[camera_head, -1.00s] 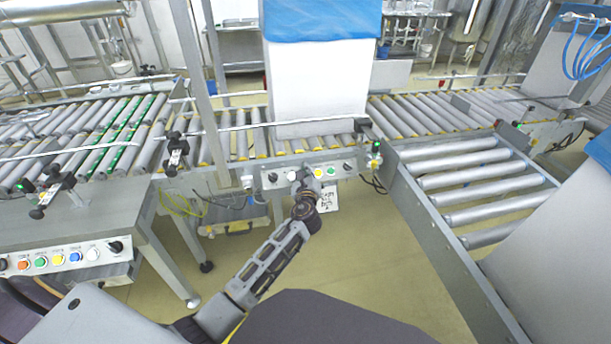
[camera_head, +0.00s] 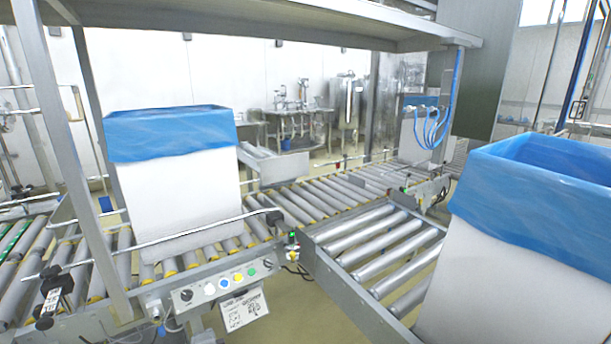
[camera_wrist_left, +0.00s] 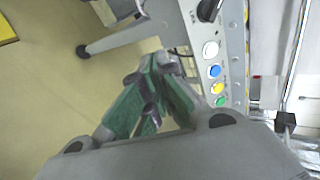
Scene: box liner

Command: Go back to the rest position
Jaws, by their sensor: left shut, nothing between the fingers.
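My left gripper (camera_wrist_left: 150,90) shows in the left wrist view with its green-padded fingers together and nothing between them. It is apart from a grey control panel (camera_wrist_left: 232,60) with white, blue, yellow and green buttons and a black knob. In the head view neither gripper shows. The same kind of button panel (camera_head: 222,284) is on the conveyor's front side there, with no arm in front of it.
A white box with a blue liner (camera_head: 175,190) stands on the roller conveyor (camera_head: 330,195). A larger lined box (camera_head: 520,260) is at the right. Bare floor (camera_wrist_left: 50,110) lies beside the panel.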

